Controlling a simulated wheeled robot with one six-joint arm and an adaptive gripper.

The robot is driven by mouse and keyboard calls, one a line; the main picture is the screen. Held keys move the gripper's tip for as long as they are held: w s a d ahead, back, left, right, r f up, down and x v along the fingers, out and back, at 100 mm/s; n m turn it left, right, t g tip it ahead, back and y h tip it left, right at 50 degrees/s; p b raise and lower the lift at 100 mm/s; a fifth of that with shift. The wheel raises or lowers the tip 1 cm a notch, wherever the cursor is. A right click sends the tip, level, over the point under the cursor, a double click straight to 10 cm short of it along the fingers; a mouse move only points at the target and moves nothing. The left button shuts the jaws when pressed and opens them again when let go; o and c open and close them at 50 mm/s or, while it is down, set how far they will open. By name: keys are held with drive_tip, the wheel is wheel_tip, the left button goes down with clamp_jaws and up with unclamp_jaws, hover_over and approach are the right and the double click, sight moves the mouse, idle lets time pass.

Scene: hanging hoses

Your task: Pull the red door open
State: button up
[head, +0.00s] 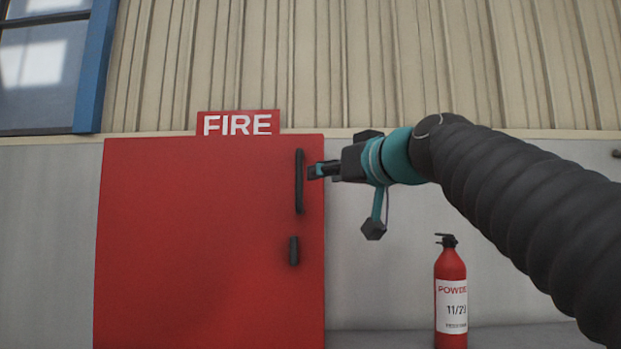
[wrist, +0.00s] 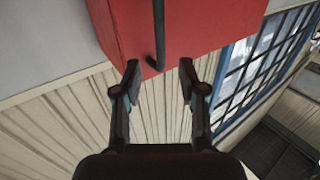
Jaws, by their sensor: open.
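The red door (head: 200,240) is the front of a red cabinet on the wall and looks shut in the head view. A dark vertical bar handle (head: 299,181) is near its right edge, with a shorter dark piece (head: 293,251) below it. My gripper (head: 312,171) is just right of the bar handle in the head view, pointing left. In the wrist view my gripper (wrist: 159,72) is open, and the end of the bar handle (wrist: 159,50) shows between its fingertips. I cannot tell whether the fingers touch the handle. The red cabinet (wrist: 205,30) fills the top of the wrist view.
A red FIRE sign (head: 238,123) stands above the door. A fire extinguisher (head: 451,295) stands to the right of the cabinet, below my arm. A blue-framed window (head: 95,65) is at the upper left. The grey wall right of the door is mostly bare.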

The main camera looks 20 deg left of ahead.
sight(301, 180)
drive_tip(key=p+x, duration=0.3)
drive_tip(key=x, duration=0.7)
drive_tip(key=shift+w+a, duration=0.2)
drive_tip(key=shift+a, duration=0.05)
clamp_jaws()
